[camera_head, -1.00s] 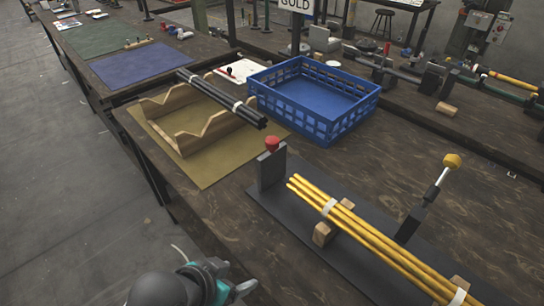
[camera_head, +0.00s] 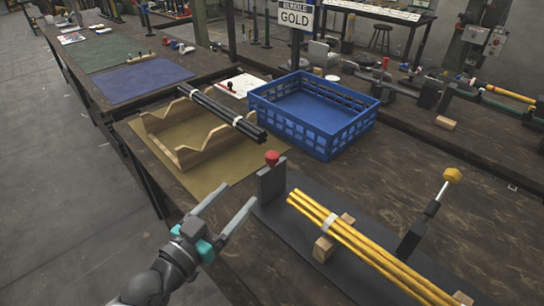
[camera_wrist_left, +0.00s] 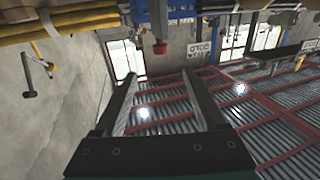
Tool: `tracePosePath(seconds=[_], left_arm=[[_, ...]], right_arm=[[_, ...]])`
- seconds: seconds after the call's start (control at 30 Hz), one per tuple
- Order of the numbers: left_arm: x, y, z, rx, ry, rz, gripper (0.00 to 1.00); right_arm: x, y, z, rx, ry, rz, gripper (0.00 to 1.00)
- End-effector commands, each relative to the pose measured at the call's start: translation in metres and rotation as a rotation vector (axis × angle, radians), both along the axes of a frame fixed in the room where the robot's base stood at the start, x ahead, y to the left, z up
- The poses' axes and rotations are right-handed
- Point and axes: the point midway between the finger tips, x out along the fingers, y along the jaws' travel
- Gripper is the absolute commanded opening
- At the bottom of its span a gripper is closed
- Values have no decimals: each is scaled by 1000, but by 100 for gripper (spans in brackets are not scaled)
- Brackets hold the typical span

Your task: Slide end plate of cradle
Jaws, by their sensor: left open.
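The cradle (camera_head: 345,262) is a dark base with wooden blocks, and a bundle of yellow rods (camera_head: 350,245) with a white band lies on it. Its dark upright end plate (camera_head: 271,184) stands at the far left end, with a red knob (camera_head: 272,157) on top. The red knob also shows in the wrist view (camera_wrist_left: 160,47), near the top centre. My left gripper (camera_head: 236,196) is open and empty, its fingers pointing toward the end plate from the left, apart from it. My right gripper is out of view.
A lever with a yellow knob (camera_head: 452,175) stands along the cradle's right side. Behind the cradle are a blue crate (camera_head: 335,148) and a wooden V-notched stand (camera_head: 190,155) with black rods (camera_head: 222,106).

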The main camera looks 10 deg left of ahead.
Motion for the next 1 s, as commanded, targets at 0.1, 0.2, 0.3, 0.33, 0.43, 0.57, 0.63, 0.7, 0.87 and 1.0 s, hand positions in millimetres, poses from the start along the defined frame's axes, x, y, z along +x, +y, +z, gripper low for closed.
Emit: tracePosePath(seconds=[0.1, 0.2, 0.3, 0.33, 0.43, 0.57, 0.63, 0.7, 0.87, 1.0], left_arm=[[6, 0, 2, -3, -9, 5, 74], [15, -3, 1, -3, -7, 5, 74], [27, -8, 2, -5, -8, 4, 74], [32, -9, 2, -5, -8, 5, 74], [46, -14, 2, -6, -8, 5, 74], [65, -20, 2, -4, -7, 4, 74], [75, -25, 2, -5, -8, 3, 74], [86, -28, 1, -5, -7, 3, 74], [110, -36, 1, -4, -5, 3, 74], [127, -42, 1, -4, -5, 3, 74]], right_arm=[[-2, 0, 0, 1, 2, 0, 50], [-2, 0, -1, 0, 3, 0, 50], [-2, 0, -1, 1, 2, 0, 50], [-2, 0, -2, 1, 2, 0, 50], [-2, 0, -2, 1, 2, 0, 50], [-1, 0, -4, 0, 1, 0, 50], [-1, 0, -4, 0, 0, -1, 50], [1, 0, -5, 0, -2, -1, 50], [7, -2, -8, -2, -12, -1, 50], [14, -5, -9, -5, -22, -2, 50]])
